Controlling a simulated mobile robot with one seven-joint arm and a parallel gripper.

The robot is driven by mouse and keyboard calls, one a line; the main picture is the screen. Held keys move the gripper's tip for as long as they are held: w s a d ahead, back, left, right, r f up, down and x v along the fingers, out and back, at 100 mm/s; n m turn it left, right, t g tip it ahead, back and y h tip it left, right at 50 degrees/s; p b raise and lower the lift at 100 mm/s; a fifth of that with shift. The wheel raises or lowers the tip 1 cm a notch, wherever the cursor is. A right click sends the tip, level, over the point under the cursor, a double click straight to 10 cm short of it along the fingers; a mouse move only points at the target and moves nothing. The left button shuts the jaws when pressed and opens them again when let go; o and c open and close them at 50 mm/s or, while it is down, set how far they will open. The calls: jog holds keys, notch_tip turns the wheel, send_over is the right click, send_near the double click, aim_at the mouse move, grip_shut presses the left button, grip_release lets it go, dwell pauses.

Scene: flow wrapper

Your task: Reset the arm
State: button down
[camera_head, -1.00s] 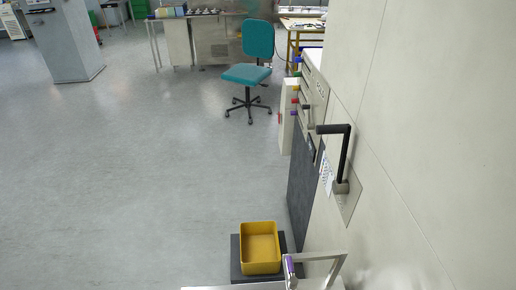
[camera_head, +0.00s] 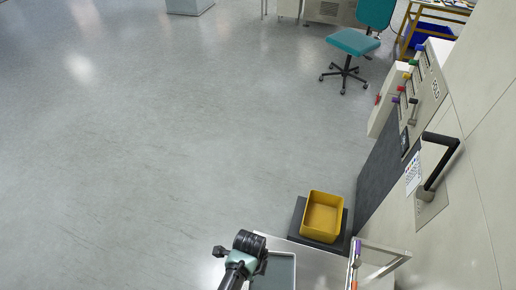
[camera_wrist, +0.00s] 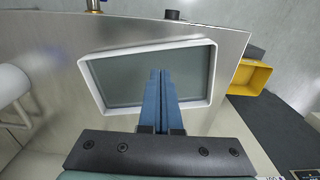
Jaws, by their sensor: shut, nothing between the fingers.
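My gripper (camera_wrist: 159,75) shows in the wrist view with its two blue fingers pressed together and nothing between them. It is over a white-rimmed tray (camera_wrist: 205,97) set on a metal surface (camera_wrist: 40,45). In the head view my arm enters at the bottom, left of the tray (camera_head: 273,257). The fingertips are hidden there.
A yellow bin (camera_head: 322,216) stands on a dark base just beyond the metal surface; it also shows in the wrist view (camera_wrist: 250,77). A machine wall with a black handle (camera_head: 439,158) and coloured knobs is at right. A teal chair (camera_head: 354,42) stands farther back. Open floor lies left.

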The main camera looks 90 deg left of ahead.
jog(key=shift+r, duration=0.15)
jog(key=w+a+r+t+y+b, duration=0.1)
jog(key=w+a+r+t+y, duration=0.1)
jog(key=w+r, duration=0.45)
jog(key=w+a+r+n+t+y+b, duration=0.1)
jog(key=w+a+r+t+b, duration=0.15)
jog(key=w, duration=0.65)
jog(key=w+a+r+t+y+b, duration=0.1)
jog(key=w+a+r+y, duration=0.15)
jog(key=w+r, duration=0.35)
jog(key=w+d+r+n+t+y+b, duration=0.1)
jog(key=w+d+r+t, duration=0.2)
jog(key=w+r, duration=0.55)
jog(key=w+d+r+t+b, duration=0.2)
jog(key=w+d+r+t, duration=0.15)
jog(key=w+r, duration=0.5)
jog(key=d+r+n+t+h+b, duration=0.15)
jog(key=d+r+t, duration=0.25)
jog(key=d+r, duration=0.5)
jog(key=d+r+t+b, duration=0.2)
jog(key=d+r+t, duration=0.25)
jog(key=r, duration=0.95)
jog(key=s+d+r+t+h+b, duration=0.2)
jog(key=s+d+r+t+h, duration=0.3)
jog(key=s+d+r, duration=0.6)
notch_tip(320, 180, up, 4)
jog(key=d+n+t, duration=0.1)
jog(key=d+t, duration=0.1)
jog(key=shift+s+d+b, duration=0.3)
jog(key=shift+s+d, duration=0.1)
